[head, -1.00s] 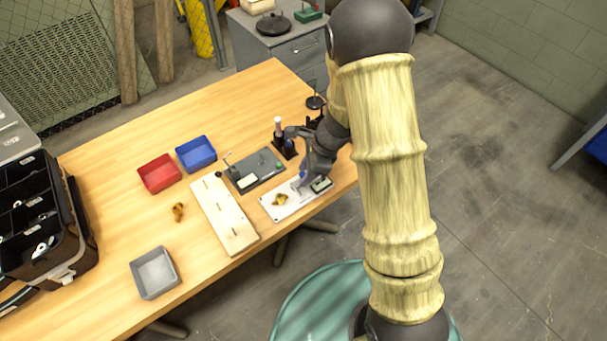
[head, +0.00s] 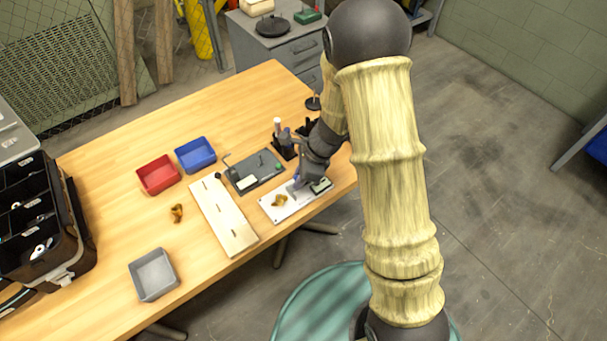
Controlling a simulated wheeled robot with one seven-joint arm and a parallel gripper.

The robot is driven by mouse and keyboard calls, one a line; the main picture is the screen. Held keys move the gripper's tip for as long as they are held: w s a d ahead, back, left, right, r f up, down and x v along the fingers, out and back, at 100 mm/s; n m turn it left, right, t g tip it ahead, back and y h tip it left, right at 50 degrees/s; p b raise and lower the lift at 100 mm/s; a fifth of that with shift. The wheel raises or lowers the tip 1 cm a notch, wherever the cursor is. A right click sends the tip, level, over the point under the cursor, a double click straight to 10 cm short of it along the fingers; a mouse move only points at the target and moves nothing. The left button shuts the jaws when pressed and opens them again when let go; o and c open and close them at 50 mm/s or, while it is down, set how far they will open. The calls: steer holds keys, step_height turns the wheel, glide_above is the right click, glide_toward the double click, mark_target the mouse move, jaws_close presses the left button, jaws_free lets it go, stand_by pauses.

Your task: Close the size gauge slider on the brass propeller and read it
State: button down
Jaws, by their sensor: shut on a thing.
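The size gauge (head: 275,213) is a white plate near the table's right front edge. A brass propeller (head: 280,200) lies on its left part. A slider with a dark display block (head: 321,186) is on its right part. My gripper (head: 298,187) is low over the gauge, at the slider, just right of the propeller. It is shut on the slider, though the fingertips are small and partly hidden by my wrist. I cannot tell whether the slider touches the propeller, and the reading is too small to make out. A second brass propeller (head: 177,213) lies on the table to the left.
A wooden board with slots (head: 232,236) lies left of the gauge, with a dark grey device (head: 268,178) behind it. Red (head: 158,187), blue (head: 195,143) and grey (head: 131,276) bins stand further left. A dark holder (head: 292,149) stands behind my gripper.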

steer(key=shift+s+a, duration=0.2)
steer(key=shift+s, duration=0.05)
steer(key=c, duration=1.4)
jaws_free()
steer(key=shift+s, duration=0.1)
steer(key=shift+o, duration=0.2)
steer(key=shift+f, duration=0.1)
steer(key=shift+d+r, duration=0.15)
steer(key=shift+r, duration=0.3)
steer(key=p+v, duration=0.3)
steer(key=v, duration=1.3)
steer(key=shift+r, duration=0.25)
